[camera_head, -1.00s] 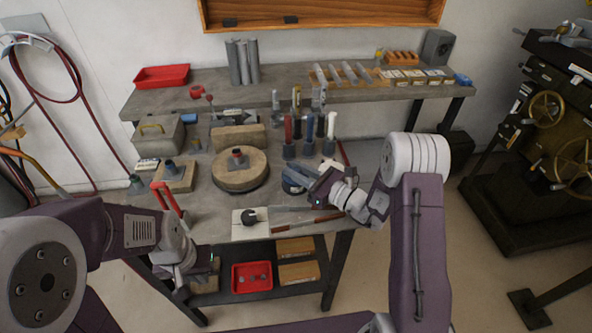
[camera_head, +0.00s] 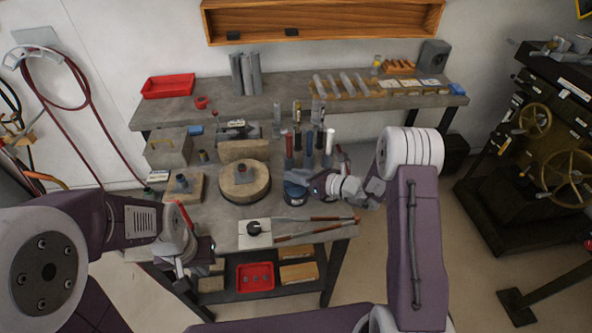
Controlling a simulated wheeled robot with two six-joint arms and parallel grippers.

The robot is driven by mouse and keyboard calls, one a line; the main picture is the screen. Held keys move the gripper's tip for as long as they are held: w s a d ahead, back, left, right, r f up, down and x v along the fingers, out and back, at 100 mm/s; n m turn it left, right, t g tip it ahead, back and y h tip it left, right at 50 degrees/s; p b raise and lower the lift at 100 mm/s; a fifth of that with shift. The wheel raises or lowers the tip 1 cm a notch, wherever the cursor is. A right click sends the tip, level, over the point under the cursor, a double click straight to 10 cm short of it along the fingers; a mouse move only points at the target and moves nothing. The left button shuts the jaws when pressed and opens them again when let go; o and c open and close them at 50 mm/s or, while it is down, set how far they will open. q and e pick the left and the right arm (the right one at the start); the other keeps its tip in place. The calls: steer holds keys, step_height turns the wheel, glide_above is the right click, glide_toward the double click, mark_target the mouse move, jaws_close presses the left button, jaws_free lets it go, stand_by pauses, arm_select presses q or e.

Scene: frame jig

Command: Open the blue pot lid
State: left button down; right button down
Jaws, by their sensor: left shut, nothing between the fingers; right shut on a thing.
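The blue pot (camera_head: 295,194) is a small dark blue round container on the near bench, right of the round wooden block. My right gripper (camera_head: 300,178) is directly over it, coming from the right. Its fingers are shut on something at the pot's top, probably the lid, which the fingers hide. I cannot tell whether the lid is apart from the pot. My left gripper (camera_head: 207,246) is shut and empty at the front left edge of the bench, well away from the pot.
A round wooden block (camera_head: 244,190) with a red-topped piece stands left of the pot. Several upright handled tools (camera_head: 308,148) stand close behind it. A white plate with a black knob (camera_head: 254,231) and long red-handled tools (camera_head: 312,232) lie in front.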

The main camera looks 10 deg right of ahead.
steer(key=shift+w+r+m+g+h+p, duration=0.3)
steer(key=shift+w+m+g+p, duration=0.25)
steer(key=shift+p, duration=0.7)
steer(key=shift+s, duration=0.1)
steer(key=c, duration=1.3)
jaws_free()
steer(key=b+v, duration=0.1)
steer(key=v, duration=0.8)
steer(key=shift+o, duration=0.5)
